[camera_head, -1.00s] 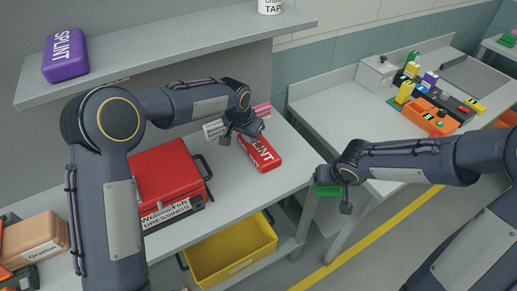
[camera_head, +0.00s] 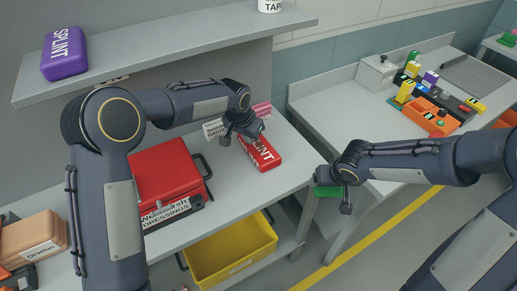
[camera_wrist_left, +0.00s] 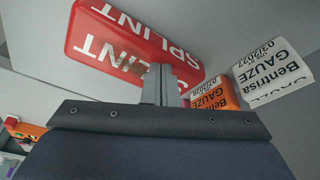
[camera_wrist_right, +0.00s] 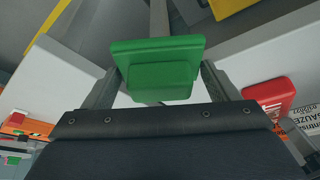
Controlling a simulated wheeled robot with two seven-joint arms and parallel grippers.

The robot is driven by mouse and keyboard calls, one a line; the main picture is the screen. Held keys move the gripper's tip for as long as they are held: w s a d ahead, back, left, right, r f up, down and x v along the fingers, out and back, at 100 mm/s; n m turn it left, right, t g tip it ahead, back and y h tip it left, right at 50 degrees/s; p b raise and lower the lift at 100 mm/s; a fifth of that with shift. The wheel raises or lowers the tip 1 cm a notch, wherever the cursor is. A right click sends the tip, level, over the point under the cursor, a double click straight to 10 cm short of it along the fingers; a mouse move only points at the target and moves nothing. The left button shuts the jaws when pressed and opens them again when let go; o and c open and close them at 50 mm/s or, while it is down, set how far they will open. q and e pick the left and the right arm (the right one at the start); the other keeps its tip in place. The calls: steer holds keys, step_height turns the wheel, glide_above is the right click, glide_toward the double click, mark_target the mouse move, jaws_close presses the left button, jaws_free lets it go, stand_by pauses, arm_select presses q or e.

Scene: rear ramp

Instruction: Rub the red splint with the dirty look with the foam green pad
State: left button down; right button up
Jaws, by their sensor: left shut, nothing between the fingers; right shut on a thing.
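The red splint (camera_head: 263,156) lies on the grey bench under my left gripper; it also shows in the left wrist view (camera_wrist_left: 110,35), with white SPLINT lettering. My left gripper (camera_head: 238,136) is shut and empty, its fingertips at the splint's near edge in the left wrist view (camera_wrist_left: 160,75). I cannot tell whether they touch. A brownish patch shows beside the fingers. My right gripper (camera_head: 335,188) is shut on the green foam pad (camera_wrist_right: 155,65), held in the air beside the bench's right end. The pad also shows in the head view (camera_head: 325,191).
Gauze boxes (camera_head: 214,129) stand behind the splint. A red case (camera_head: 168,172) is left of it. A yellow bin (camera_head: 232,252) sits below the bench. A shelf above holds a purple splint (camera_head: 64,53). Another bench (camera_head: 345,125) stands at right, across a gap.

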arm_select(q)
steer(key=shift+f, duration=0.2)
arm_select(e)
steer(key=shift+f, duration=0.15)
arm_select(q)
steer(key=shift+r+p, duration=1.9)
steer(key=shift+r, duration=1.15)
arm_select(e)
steer(key=shift+r, duration=1.95)
steer(key=shift+f, duration=0.1)
arm_select(q)
steer(key=shift+r+b, duration=0.2)
steer(key=shift+b, duration=0.15)
arm_select(e)
steer(key=shift+f, duration=0.3)
step_height(320, 180, down, 4)
steer(key=b, duration=0.4)
arm_select(q)
steer(key=s+a, duration=0.6)
steer(key=s, duration=0.5)
steer(key=shift+a+r, duration=0.2)
steer(key=shift+r, duration=0.2)
